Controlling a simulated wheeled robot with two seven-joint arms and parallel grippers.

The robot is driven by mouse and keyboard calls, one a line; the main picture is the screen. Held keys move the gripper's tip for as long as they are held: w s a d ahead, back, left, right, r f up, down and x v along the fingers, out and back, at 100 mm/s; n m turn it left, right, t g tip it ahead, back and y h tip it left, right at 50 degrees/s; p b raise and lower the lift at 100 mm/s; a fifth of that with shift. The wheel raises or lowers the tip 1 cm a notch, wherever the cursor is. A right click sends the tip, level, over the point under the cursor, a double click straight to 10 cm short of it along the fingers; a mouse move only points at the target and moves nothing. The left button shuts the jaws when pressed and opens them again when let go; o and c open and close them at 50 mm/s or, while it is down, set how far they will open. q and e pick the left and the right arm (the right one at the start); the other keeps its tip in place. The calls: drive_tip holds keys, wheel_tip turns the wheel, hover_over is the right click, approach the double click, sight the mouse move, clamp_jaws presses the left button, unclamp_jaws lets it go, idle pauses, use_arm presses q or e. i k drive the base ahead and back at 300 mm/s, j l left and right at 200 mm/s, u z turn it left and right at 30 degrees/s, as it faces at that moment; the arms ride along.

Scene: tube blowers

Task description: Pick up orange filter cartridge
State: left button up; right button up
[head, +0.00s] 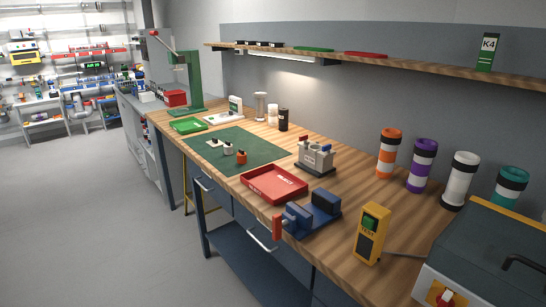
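An orange-and-white cylinder (388,152) with dark bands stands upright at the back of the workbench, leftmost in a row along the wall. A small orange piece (241,157) stands on the green mat, beside two small pale pieces with dark parts. Both orange things are unobstructed; I cannot tell from looks alone which one is the filter cartridge. Neither of my grippers shows in the head view.
Purple (422,165), white (460,181) and teal (509,187) cylinders stand right of the orange one. A yellow tester (371,232), blue vise (310,215), red tray (274,185) and grey machine (480,262) crowd the front. The shelf (400,62) overhangs behind.

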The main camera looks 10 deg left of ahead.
sight(241, 156)
drive_tip(key=i+j+z, duration=0.5)
drive_tip(key=j, duration=0.2)
drive_tip(key=j+z, duration=0.25)
drive_tip(key=j, duration=0.15)
